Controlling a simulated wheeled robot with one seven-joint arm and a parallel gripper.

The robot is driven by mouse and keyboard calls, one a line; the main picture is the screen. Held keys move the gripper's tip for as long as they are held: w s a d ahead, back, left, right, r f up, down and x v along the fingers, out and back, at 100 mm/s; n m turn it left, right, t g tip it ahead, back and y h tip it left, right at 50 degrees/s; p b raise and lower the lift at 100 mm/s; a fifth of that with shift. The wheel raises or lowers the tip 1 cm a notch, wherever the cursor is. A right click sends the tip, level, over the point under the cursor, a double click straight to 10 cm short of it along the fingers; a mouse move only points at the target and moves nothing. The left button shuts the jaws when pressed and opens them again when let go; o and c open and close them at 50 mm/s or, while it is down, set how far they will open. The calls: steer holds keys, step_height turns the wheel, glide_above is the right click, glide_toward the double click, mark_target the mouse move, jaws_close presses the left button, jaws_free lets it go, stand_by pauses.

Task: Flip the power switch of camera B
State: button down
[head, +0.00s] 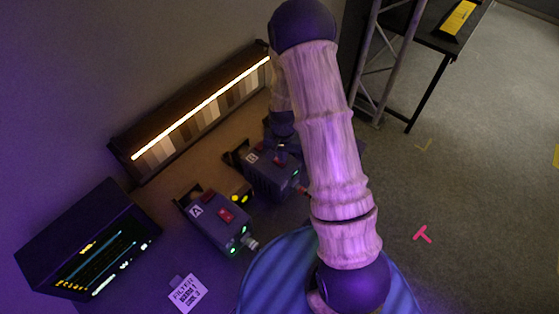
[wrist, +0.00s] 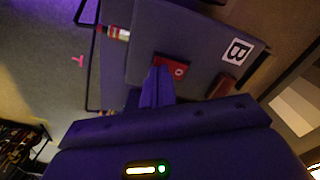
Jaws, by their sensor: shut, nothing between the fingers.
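Camera B (head: 268,180) is a dark box on the bench, partly behind my arm in the head view. In the wrist view camera B (wrist: 195,35) fills the upper middle, with a white "B" label (wrist: 237,50). A red rocker switch (wrist: 178,68) with a white round mark sits on its top face. My gripper (wrist: 158,76) is shut and empty, its fingertips at the left edge of the switch; I cannot tell whether they touch it. In the head view my gripper (head: 282,150) is small and dark over camera B. The switch's tilt is unclear.
Camera A (head: 215,225), with its own red switch and green lights, stands close beside camera B. A monitor (head: 90,245) and a paper card (head: 187,293) are at the left. A lit chart board (head: 195,110) stands behind. A truss (head: 385,60) stands at the upper right.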

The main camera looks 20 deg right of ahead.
steer(key=shift+f, duration=0.4)
steer(key=shift+r+p, duration=2.25)
steer(key=shift+r, duration=1.3)
steer(key=s+r+n+t+b, duration=0.1)
steer(key=s+r+n+b, duration=0.1)
steer(key=s+r+b, duration=0.2)
steer(key=s+r+n+t+b, duration=0.1)
steer(key=s+r+b, duration=0.4)
steer(key=s, duration=0.5)
steer(key=shift+s+r+n+t, duration=0.25)
steer(key=shift+r+n, duration=0.2)
steer(key=shift+n, duration=0.45)
